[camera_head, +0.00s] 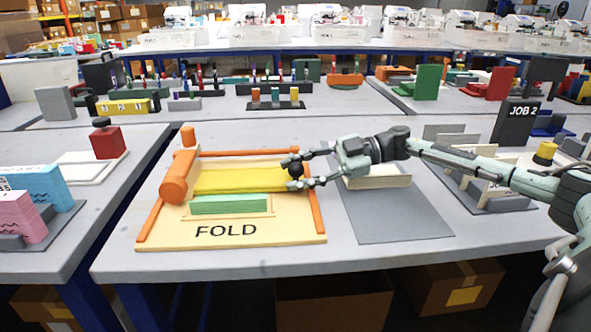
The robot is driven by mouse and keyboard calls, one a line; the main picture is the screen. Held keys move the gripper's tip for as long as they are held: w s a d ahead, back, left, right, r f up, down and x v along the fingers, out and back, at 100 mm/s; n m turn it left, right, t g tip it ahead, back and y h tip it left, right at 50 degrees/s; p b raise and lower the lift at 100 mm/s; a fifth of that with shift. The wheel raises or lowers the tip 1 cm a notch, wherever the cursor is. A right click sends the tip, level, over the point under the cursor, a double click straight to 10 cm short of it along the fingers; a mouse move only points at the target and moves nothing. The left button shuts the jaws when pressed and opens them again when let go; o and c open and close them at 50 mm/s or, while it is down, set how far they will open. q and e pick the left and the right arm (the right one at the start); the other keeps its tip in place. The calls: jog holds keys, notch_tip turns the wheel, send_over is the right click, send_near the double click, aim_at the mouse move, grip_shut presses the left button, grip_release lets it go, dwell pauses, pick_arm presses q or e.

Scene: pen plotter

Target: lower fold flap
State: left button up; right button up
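The fold station is a cream board (170,236) marked "FOLD", with orange side rails and an orange roller-like cylinder at its left. The yellow flap (240,180) lies across its middle, looking low or nearly flat; its exact tilt is hard to judge. A black ball knob (296,170) is at the flap's right end. My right gripper (292,173) comes in from the right, one finger on the far side of the knob and one on the near side, and looks shut on it. A green block (230,204) lies in front of the flap. My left gripper is not in view.
Right of the board are a grey mat (395,222) with a cream block (380,181), a black "JOB 2" sign (514,122) and a wooden rack (485,187). A red block (108,142) stands on the left table. The table's front strip is clear.

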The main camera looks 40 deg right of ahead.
jog(key=shift+o, duration=0.6)
jog(key=shift+r, duration=0.15)
jog(key=v, duration=1.2)
